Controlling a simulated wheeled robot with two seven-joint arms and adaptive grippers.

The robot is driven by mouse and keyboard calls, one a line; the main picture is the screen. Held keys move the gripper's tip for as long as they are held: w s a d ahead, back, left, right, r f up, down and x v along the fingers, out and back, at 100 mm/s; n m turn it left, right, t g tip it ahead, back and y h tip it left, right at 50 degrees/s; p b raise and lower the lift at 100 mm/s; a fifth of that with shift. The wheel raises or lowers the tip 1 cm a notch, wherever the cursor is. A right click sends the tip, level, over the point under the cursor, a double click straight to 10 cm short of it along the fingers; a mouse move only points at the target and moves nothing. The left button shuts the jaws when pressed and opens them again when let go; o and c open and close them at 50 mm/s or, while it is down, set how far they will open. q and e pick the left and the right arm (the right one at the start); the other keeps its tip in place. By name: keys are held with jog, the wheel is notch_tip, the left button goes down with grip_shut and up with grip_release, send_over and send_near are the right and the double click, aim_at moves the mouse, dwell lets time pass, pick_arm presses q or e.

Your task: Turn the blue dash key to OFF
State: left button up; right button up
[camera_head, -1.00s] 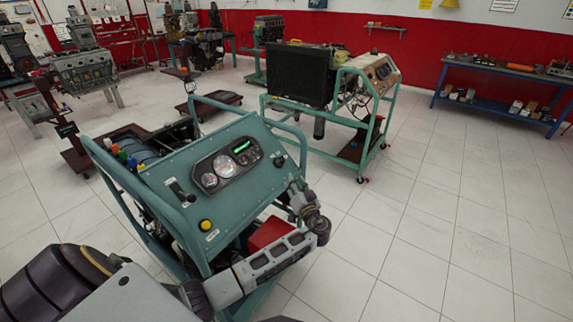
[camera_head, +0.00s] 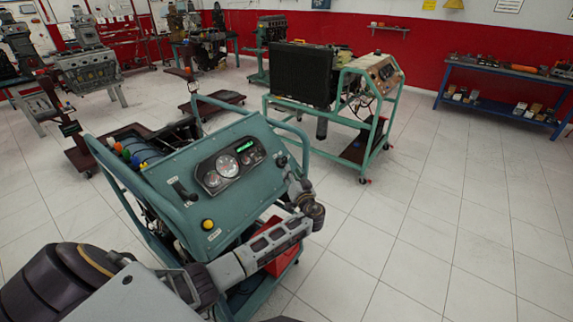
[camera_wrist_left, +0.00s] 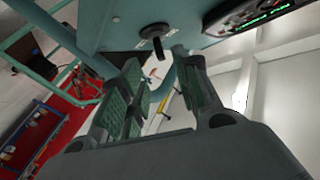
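A blue-green dash panel (camera_head: 165,190) on a tubular stand carries a gauge cluster (camera_head: 228,166). A small dark key-like knob (camera_head: 281,161) sits at the panel's right side. It appears to be the dark knob in the left wrist view (camera_wrist_left: 157,35), near the panel edge; its blue colour and position marks cannot be made out. My left gripper (camera_head: 291,179) is beside the panel's right edge, close to the knob. In the left wrist view its two fingers (camera_wrist_left: 160,82) are apart with nothing between them, and the knob lies beyond the tips. My right gripper is not in view.
The panel also has a black lever (camera_head: 183,190) and a yellow button (camera_head: 208,224). A green rail (camera_head: 290,130) runs along its far side. A red box (camera_head: 284,258) sits below my left forearm. Another engine stand (camera_head: 384,112) is behind; the floor at right is clear.

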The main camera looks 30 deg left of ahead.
aim_at(286, 162)
pick_arm(q)
jog(key=x, duration=0.6)
jog(key=shift+w+a+b, duration=0.15)
jog(key=shift+a+b, duration=0.05)
jog(key=shift+b, duration=0.2)
jog(key=shift+w+a, duration=0.5)
jog(key=shift+a, duration=0.05)
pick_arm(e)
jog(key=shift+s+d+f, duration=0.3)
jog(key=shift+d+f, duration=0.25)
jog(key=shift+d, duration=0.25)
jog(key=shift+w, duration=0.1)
pick_arm(q)
grip_shut()
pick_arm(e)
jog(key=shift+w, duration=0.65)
